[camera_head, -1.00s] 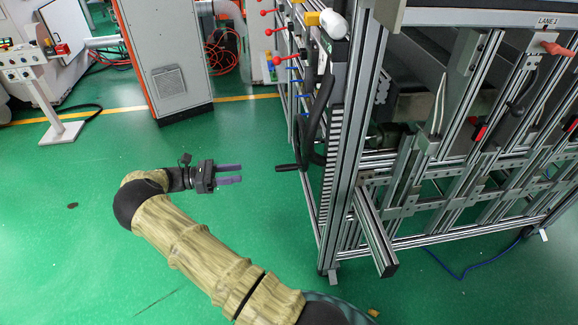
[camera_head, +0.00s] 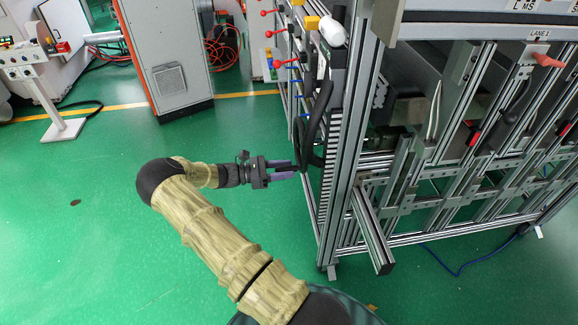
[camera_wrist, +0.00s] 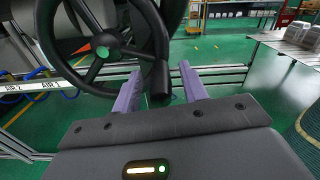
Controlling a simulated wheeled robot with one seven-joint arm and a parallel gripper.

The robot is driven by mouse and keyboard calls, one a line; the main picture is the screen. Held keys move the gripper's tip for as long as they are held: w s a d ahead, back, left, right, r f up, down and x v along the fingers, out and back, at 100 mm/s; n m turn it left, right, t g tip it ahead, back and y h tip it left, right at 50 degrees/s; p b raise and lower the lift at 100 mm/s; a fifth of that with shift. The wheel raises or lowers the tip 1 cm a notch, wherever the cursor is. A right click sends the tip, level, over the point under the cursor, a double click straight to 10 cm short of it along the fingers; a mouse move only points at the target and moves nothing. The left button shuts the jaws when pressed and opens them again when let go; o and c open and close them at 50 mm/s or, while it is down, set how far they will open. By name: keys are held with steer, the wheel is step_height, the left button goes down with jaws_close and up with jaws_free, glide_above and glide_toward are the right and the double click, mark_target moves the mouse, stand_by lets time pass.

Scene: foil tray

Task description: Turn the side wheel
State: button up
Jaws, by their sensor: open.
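The side wheel is a black spoked handwheel on the side of the metal frame. In the wrist view the wheel (camera_wrist: 103,50) fills the upper left, with a green hub centre. Its dark cylindrical handle (camera_wrist: 160,80) points toward me, between the two purple fingers. In the head view the wheel (camera_head: 301,140) is seen nearly edge-on, and its handle is mostly hidden by the fingers. My gripper (camera_head: 281,170) is open at the handle; in the wrist view the gripper (camera_wrist: 161,88) has a finger on each side of it, with gaps visible.
The aluminium frame (camera_head: 340,150) stands right of my gripper, with a low beam (camera_head: 372,230) jutting forward. A grey cabinet (camera_head: 170,60) and a control stand (camera_head: 45,85) are behind to the left. The green floor (camera_head: 80,230) at left is clear.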

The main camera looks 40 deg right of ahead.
steer(key=shift+x, duration=0.85)
jaws_close()
steer(key=shift+w+r, duration=0.1)
